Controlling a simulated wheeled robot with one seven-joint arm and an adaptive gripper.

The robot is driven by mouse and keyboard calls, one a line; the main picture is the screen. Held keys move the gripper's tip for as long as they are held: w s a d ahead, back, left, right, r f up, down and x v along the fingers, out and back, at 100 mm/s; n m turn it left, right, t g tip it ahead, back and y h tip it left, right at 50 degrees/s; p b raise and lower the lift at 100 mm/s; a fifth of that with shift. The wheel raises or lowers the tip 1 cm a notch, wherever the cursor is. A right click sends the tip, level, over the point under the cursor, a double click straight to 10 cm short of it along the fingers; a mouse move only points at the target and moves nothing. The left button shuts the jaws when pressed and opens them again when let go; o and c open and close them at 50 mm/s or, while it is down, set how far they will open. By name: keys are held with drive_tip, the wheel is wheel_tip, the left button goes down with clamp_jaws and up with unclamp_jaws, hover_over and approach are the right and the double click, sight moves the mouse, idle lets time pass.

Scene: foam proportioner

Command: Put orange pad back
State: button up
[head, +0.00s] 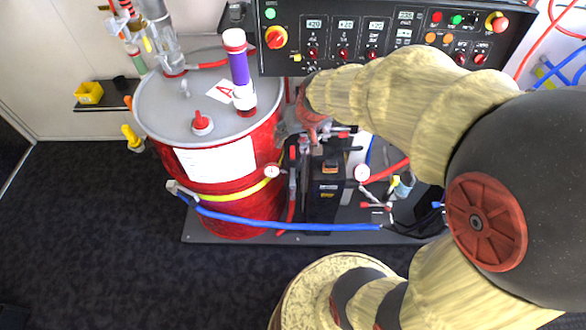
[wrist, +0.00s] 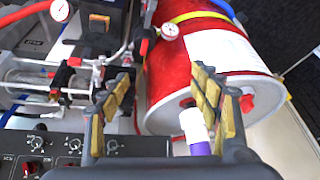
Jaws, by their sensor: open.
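A small orange pad-like piece (head: 330,167) sits on top of the black box (head: 326,190) in the head view. An orange-tan patch on that box also shows at the top of the wrist view (wrist: 97,22). I cannot tell for sure that this is the task's orange pad. My gripper (wrist: 162,78) is open in the wrist view, with nothing between its tan-padded fingers.
The red drum (head: 225,190) with its grey lid stands left of the black box. A purple bottle (head: 239,68) stands on the lid. The control panel (head: 385,35) is behind. A blue hose (head: 285,226) and a yellow hose (head: 240,194) cross the front.

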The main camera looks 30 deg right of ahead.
drive_tip(key=s+a+r+n, duration=0.1)
drive_tip(key=s+a+r, duration=0.4)
drive_tip(key=s, duration=0.3)
drive_tip(key=s+a+r+n, duration=0.1)
drive_tip(key=s+a+r, duration=0.5)
drive_tip(key=s, duration=0.2)
drive_tip(key=shift+s+r+n+y, duration=0.3)
drive_tip(key=shift+s+r+n, duration=0.05)
drive_tip(key=shift+s+n, duration=0.05)
drive_tip(key=shift+a, duration=0.1)
